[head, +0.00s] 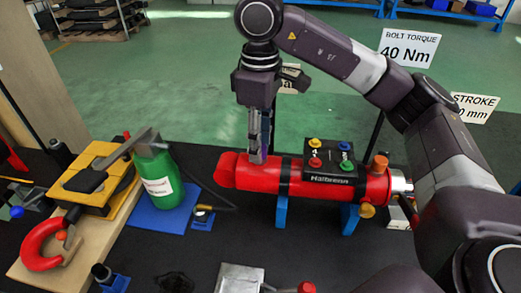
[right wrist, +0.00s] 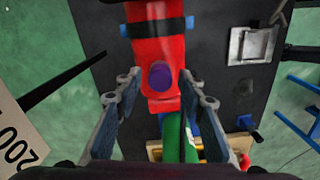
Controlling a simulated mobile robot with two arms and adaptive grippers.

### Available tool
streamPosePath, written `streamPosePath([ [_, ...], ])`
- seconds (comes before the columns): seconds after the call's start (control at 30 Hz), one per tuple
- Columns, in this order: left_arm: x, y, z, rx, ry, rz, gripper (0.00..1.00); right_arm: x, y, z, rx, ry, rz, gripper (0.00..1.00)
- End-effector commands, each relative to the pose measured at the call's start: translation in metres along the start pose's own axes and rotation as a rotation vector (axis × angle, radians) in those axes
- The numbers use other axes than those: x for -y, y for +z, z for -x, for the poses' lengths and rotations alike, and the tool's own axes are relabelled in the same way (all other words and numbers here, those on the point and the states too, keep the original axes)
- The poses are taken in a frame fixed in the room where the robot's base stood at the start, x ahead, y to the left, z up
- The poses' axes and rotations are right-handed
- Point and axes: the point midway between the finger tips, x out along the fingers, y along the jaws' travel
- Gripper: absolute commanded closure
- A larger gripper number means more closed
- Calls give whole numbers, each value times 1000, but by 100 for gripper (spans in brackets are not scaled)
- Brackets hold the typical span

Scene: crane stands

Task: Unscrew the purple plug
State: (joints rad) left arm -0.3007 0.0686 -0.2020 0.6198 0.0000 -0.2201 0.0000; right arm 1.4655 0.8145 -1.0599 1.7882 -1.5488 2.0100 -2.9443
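The red cylinder (head: 235,172) lies level on blue supports, with a black block labelled Hallbeann (head: 330,175) on top. The purple plug (right wrist: 160,76) sits in its upper face near one end, as the right wrist view shows. In the head view the plug is hidden behind the fingers. My right gripper (head: 257,153) points down over that end of the cylinder. In the right wrist view its fingers (right wrist: 160,82) are open, one on each side of the plug, with gaps between. Whether the tips reach the plug's height is unclear. My left gripper is not in view.
A green bottle (head: 158,180) stands on a blue mat left of the cylinder. A yellow device (head: 92,180) and a red shackle (head: 42,247) rest on a wooden board further left. Coloured knobs (head: 314,144) top the black block. A metal plate (head: 240,278) lies in front.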

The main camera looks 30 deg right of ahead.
Motion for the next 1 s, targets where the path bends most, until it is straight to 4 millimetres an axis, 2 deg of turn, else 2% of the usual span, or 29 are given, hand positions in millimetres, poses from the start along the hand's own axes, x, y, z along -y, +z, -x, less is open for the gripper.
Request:
streamPosePath([
  [0.3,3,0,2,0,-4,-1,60,0,0,0,0,0,-342,63],
  [0.57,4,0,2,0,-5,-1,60,0,0,0,0,0,-482,63],
  [0.8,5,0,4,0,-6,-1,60,0,0,0,0,0,-763,63],
  [1.0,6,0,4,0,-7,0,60,1,0,0,0,0,-887,63],
])
